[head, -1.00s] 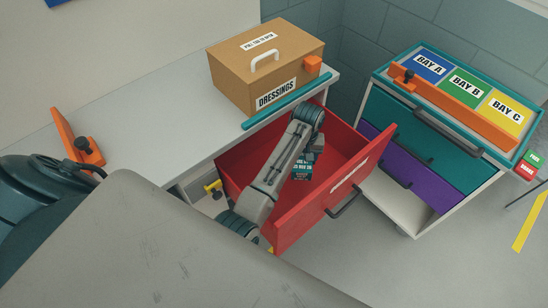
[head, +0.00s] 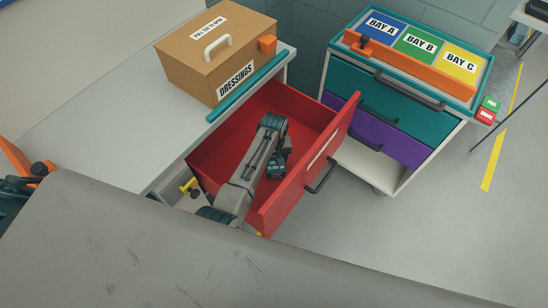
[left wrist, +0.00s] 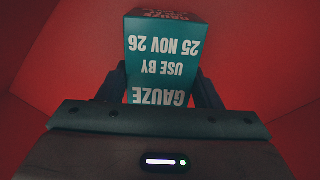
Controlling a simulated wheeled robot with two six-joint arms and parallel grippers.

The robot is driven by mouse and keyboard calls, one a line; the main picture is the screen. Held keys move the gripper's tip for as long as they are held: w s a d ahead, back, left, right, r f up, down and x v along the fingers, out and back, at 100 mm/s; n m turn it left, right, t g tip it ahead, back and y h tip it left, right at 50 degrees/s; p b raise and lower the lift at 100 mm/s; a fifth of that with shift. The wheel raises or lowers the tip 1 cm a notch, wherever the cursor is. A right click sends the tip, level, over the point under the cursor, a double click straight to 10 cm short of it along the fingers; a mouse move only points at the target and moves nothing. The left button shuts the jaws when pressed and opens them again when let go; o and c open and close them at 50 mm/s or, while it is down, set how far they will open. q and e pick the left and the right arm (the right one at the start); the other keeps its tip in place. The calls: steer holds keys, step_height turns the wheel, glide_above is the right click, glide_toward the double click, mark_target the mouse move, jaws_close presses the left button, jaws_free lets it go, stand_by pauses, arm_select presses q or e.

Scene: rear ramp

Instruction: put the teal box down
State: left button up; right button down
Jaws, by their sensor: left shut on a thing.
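The teal box (head: 276,172) is small and shows inside the open red drawer (head: 218,160) in the head view. In the left wrist view the teal box (left wrist: 163,60) bears white upside-down print reading GAUZE, USE BY 25 NOV 26. My left gripper (head: 281,158) reaches down into the drawer and is shut on the box. In the left wrist view its dark fingers (left wrist: 162,92) lie on either side of the box, with red drawer surfaces around. I cannot tell whether the box touches the drawer floor. My right gripper is not in view.
A cardboard DRESSINGS box (head: 216,50) stands on the grey counter (head: 100,120) beside the drawer. A cart (head: 395,100) with teal and purple drawers and BAY A, B and C areas stands to the right. Drawer walls surround my gripper. Open floor (head: 440,220) lies at right.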

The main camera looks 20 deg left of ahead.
arm_select(q)
steer(key=shift+f, duration=0.15)
steer(key=o, duration=1.2)
steer(key=shift+c, duration=0.2)
step_height(320, 180, up, 12)
